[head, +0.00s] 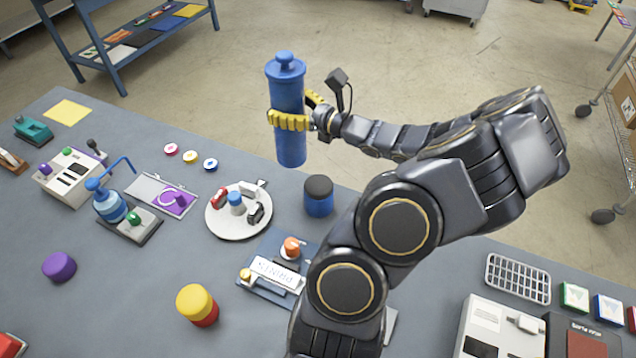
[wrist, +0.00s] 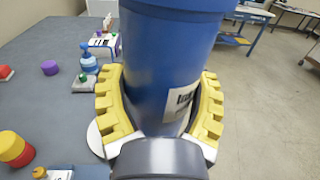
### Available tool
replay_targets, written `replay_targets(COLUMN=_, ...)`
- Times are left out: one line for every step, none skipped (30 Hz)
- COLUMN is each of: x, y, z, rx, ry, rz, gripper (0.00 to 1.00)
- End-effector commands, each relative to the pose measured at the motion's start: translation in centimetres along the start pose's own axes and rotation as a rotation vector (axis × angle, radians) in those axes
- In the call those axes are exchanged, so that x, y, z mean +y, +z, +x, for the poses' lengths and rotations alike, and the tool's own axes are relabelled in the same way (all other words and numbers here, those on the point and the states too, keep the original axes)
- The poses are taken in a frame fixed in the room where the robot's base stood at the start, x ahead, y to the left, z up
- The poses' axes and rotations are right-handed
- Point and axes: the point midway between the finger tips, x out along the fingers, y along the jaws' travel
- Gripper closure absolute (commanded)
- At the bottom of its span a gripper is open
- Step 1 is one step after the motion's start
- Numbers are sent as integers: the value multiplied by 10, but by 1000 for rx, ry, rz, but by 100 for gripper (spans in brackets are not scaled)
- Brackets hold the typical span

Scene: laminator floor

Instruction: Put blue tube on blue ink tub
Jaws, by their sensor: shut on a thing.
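The blue tube (head: 290,148) is a tall cylinder with a knobbed top. It stands upright in the air above the far edge of the bench in the head view. My gripper (head: 289,121) is shut around its middle with yellow fingers. In the wrist view the tube (wrist: 165,50) fills the space between the two fingers, with a white printed label on its side. The blue ink tub (head: 319,205), a short blue cylinder with a dark top, stands on the bench below and slightly right of the tube. I cannot make out this tub in the wrist view.
A white round plate (head: 225,228) with small items stands left of the tub. A purple tub (head: 58,266), a yellow-and-red tub (head: 197,305), a blue pump bottle (head: 112,208) and a printing block (head: 277,273) are on the grey bench (head: 130,295). My arm crosses the bench's right part.

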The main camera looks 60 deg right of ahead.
Motion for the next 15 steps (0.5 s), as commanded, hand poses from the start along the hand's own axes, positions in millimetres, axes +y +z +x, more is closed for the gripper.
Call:
replay_targets(x=-7, y=3, z=-14, rx=0, ry=-30, rz=-2, gripper=68)
replay_targets(x=-10, y=3, z=-21, rx=1, ry=-43, rz=-3, gripper=68)
replay_targets(x=-13, y=4, z=-29, rx=3, ry=-58, rz=-3, gripper=68)
replay_targets(x=-15, y=5, z=-34, rx=4, ry=-68, rz=-2, gripper=68)
replay_targets(x=-16, y=5, z=-39, rx=5, ry=-77, rz=-2, gripper=68)
replay_targets(x=-18, y=6, z=-44, rx=6, ry=-86, rz=-2, gripper=68)
replay_targets(x=-18, y=6, z=-46, rx=7, ry=-91, rz=-1, gripper=68)
replay_targets(x=-19, y=5, z=-48, rx=8, ry=-95, rz=-1, gripper=68)
replay_targets(x=-20, y=4, z=-51, rx=8, ry=-99, rz=0, gripper=68)
replay_targets(x=-20, y=1, z=-52, rx=9, ry=-101, rz=0, gripper=68)
replay_targets(x=-20, y=-2, z=-53, rx=9, ry=-102, rz=0, gripper=68)
replay_targets(x=-20, y=-8, z=-53, rx=9, ry=-102, rz=2, gripper=68)
replay_targets(x=-20, y=-12, z=-53, rx=9, ry=-102, rz=2, gripper=68)
replay_targets(x=-20, y=-17, z=-53, rx=9, ry=-102, rz=3, gripper=68)
replay_targets(x=-20, y=-24, z=-53, rx=9, ry=-102, rz=5, gripper=68)
